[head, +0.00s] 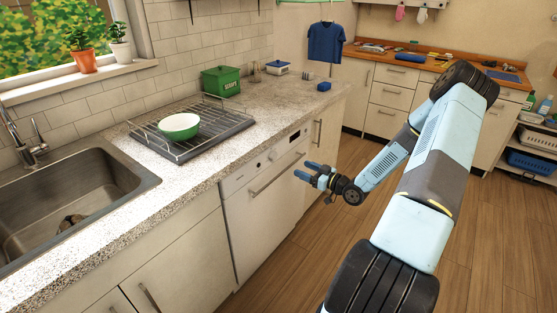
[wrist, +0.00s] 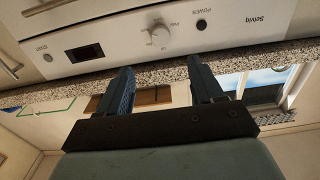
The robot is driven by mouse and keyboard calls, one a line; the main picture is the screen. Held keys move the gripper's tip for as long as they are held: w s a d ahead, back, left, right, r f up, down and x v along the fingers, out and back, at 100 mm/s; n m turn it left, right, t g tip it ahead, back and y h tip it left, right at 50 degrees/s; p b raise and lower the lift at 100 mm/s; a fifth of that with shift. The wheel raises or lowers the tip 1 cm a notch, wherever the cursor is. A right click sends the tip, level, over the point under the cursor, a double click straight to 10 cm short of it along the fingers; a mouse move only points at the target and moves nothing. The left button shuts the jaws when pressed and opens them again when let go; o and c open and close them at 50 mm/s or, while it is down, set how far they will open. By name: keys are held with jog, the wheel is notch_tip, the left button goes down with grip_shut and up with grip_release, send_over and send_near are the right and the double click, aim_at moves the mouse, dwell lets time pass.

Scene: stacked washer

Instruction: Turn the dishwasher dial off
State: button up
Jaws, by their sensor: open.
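The white dishwasher (head: 255,228) is built in under the counter, with its control panel along the top edge. The dial (wrist: 160,36) is a pale round knob in the middle of the panel, and it shows small in the head view (head: 273,154). My gripper (head: 307,170) is open and empty, with blue fingers pointing at the dishwasher front. In the wrist view my gripper (wrist: 161,66) has its two fingertips spread below the dial in the picture, apart from it. The dial's exact setting is too small to read.
The panel appears upside down in the wrist view, with a black power button (wrist: 201,24), a dark display (wrist: 85,53) and a start button (wrist: 47,58). The dishwasher handle (head: 276,176) sticks out below the panel. The speckled counter (head: 150,205) overhangs above.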

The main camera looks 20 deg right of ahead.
aim_at(276, 157)
jog(key=x, duration=1.3)
jog(key=shift+a, duration=0.1)
jog(key=shift+c, duration=0.2)
jog(key=c, duration=1)
